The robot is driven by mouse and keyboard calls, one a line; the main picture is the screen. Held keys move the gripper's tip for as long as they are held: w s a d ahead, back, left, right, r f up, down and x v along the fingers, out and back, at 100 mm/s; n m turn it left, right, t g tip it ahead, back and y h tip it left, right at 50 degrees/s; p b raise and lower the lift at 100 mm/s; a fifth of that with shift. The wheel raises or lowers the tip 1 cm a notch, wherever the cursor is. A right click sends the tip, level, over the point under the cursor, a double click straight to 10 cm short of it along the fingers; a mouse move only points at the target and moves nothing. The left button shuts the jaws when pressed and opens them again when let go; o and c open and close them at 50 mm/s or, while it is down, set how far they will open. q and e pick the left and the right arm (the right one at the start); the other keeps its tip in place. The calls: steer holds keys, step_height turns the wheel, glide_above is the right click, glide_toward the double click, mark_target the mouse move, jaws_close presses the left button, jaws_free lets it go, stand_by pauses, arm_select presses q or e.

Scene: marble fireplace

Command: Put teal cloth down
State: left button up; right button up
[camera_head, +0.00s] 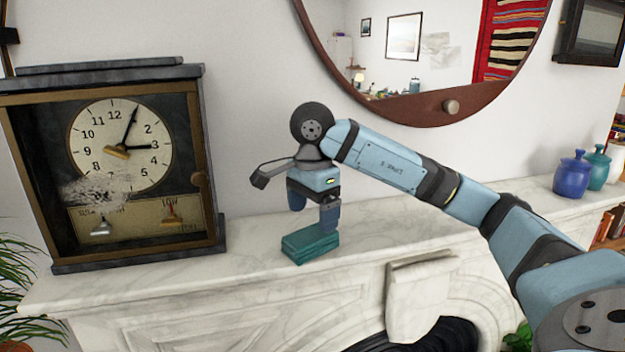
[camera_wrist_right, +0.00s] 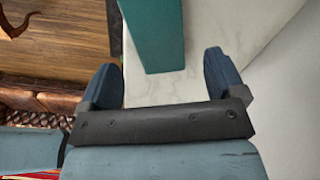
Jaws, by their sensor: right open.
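The teal cloth (camera_head: 310,245) is a folded block lying on the white marble mantel (camera_head: 365,240), close to its front edge. It also shows at the top of the right wrist view (camera_wrist_right: 155,30), beyond the fingers. My right gripper (camera_head: 313,214) is open just above the cloth in the head view. In the right wrist view its two fingers (camera_wrist_right: 165,85) stand apart with bare marble between them. The cloth appears free of the fingers. My left gripper is not in view.
A large clock (camera_head: 125,165) stands on the mantel at the left. A round mirror (camera_head: 430,105) hangs above. The mantel between clock and jars looks mostly clear. A wooden floor (camera_wrist_right: 60,45) shows below its edge.

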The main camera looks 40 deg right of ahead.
mark_target(313, 232)
step_height(313, 232, up, 7)
steer(key=p, duration=0.1)
stand_by(0.3)
stand_by(0.6)
